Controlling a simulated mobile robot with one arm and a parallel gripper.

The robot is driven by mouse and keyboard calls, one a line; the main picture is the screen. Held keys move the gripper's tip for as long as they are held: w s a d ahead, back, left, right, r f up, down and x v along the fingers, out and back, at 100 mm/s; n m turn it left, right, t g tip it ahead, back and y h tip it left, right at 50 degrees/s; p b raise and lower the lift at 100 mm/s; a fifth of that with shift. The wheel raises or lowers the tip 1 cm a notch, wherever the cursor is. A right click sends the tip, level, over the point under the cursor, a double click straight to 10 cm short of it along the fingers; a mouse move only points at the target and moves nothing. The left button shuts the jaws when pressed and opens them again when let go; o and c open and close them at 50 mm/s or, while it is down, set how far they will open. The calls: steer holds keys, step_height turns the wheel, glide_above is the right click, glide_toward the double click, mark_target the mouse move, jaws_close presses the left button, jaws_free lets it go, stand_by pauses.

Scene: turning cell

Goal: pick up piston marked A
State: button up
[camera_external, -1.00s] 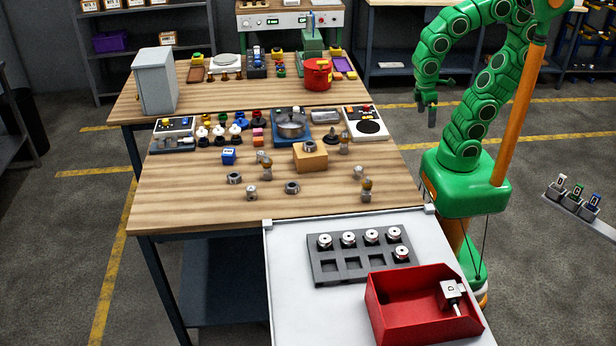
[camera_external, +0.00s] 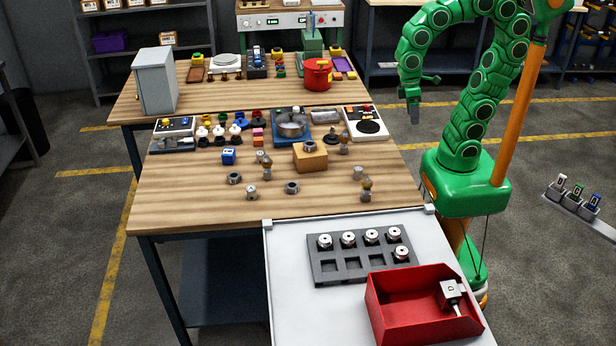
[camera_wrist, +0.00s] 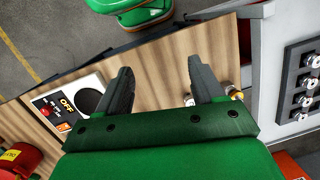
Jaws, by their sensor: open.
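No mark A is readable on any piece. Several small grey and brass parts lie on the wooden table, among them one at its right edge (camera_external: 366,190) and one left of the wooden block (camera_external: 267,172); whether they are pistons I cannot tell. A grey block with a rod, marked D (camera_external: 452,292), lies in the red bin (camera_external: 395,323). My gripper (camera_external: 414,118) is open and empty, high beside the table's right side in the external view. In the wrist view its two fingers (camera_wrist: 160,66) are spread, with small grey and brass parts (camera_wrist: 235,93) partly hidden by the right finger.
A dark rack (camera_external: 325,268) with several white-topped round parts stands on the white table (camera_external: 290,300). A wooden block (camera_external: 310,160) and a white device (camera_external: 367,125) with a black disc stand on the wooden table (camera_external: 190,205). The table's front left is clear.

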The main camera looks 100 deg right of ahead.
steer(key=w+a+r+m+y, duration=0.1)
steer(key=w+a+m+y, duration=0.15)
steer(key=w, duration=1.05)
steer(key=w+a+m+y, duration=0.2)
steer(key=w+m, duration=0.2)
steer(key=w, duration=0.9)
steer(key=w+a+r+m+y, duration=0.1)
steer(key=w+a+m+y, duration=0.15)
steer(key=w, duration=1.05)
steer(key=w+d+f+m+y, duration=0.25)
steer(key=w+f, duration=0.25)
steer(key=w, duration=0.4)
steer(key=w+d+f+m+y, duration=0.2)
steer(key=w+d+f, duration=0.1)
steer(key=w+f, duration=0.4)
steer(key=m, duration=0.1)
glide_toward(251, 187)
steer(key=shift+d+r+y, duration=0.25)
steer(key=shift+d+r, duration=0.15)
steer(key=shift+r, duration=0.2)
steer(key=shift+d+f, duration=0.2)
steer(key=shift+f, duration=0.45)
steer(key=shift+s+a+f, duration=0.1)
steer(key=shift+a, duration=0.5)
steer(key=shift+s+a+f, duration=0.1)
steer(key=shift+a+f, duration=0.25)
steer(key=shift+a, duration=0.1)
steer(key=shift+x, duration=4.85)
steer(key=shift+c, duration=0.2)
